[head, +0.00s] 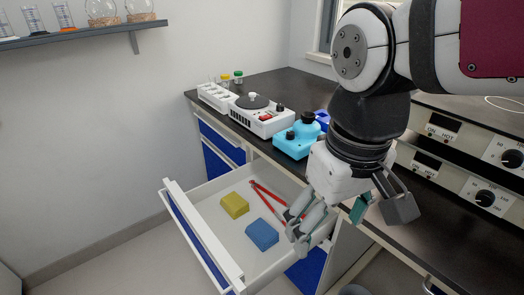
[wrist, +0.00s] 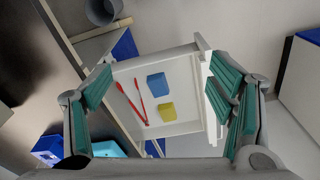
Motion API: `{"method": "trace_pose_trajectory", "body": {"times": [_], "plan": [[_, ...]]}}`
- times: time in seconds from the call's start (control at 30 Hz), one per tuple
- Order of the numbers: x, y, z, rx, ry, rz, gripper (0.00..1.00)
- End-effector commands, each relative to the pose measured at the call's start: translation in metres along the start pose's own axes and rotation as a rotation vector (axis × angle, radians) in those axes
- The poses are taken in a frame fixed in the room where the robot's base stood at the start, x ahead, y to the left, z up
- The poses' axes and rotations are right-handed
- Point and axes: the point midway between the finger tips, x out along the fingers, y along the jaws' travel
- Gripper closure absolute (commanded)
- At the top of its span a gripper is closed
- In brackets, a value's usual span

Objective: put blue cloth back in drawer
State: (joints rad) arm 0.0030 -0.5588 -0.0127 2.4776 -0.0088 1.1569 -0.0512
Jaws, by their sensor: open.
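The blue cloth (head: 262,234) is a folded block lying inside the open white drawer (head: 192,220). It also shows in the wrist view (wrist: 157,84), near the drawer's middle. A yellow folded cloth (head: 234,205) and red tongs (head: 272,200) lie beside it in the drawer. In the wrist view the yellow cloth (wrist: 167,112) is just below the blue one. My gripper (wrist: 162,108) is open and empty, its teal-padded fingers wide apart. In the head view my gripper (head: 330,220) hangs over the drawer's right side, hiding part of that side. It appears apart from the cloth.
A black counter (head: 270,90) stands behind the drawer with a white device (head: 262,115) and a turquoise device (head: 296,137) on it. Units with knobs (head: 485,197) stand at the right. A grey bin (wrist: 101,11) shows in the wrist view. Floor is clear at the front left.

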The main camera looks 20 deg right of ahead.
Motion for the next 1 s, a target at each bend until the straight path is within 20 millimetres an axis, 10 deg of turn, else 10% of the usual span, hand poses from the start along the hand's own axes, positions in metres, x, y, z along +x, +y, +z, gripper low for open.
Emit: {"method": "trace_pose_trajectory", "body": {"times": [0.3, 1.0], "plan": [[-0.005, -0.001, 0.059, 0.058, 0.016, 0.010, 0.24], [-0.005, -0.001, 0.061, 0.060, 0.015, 0.010, 0.24]]}}
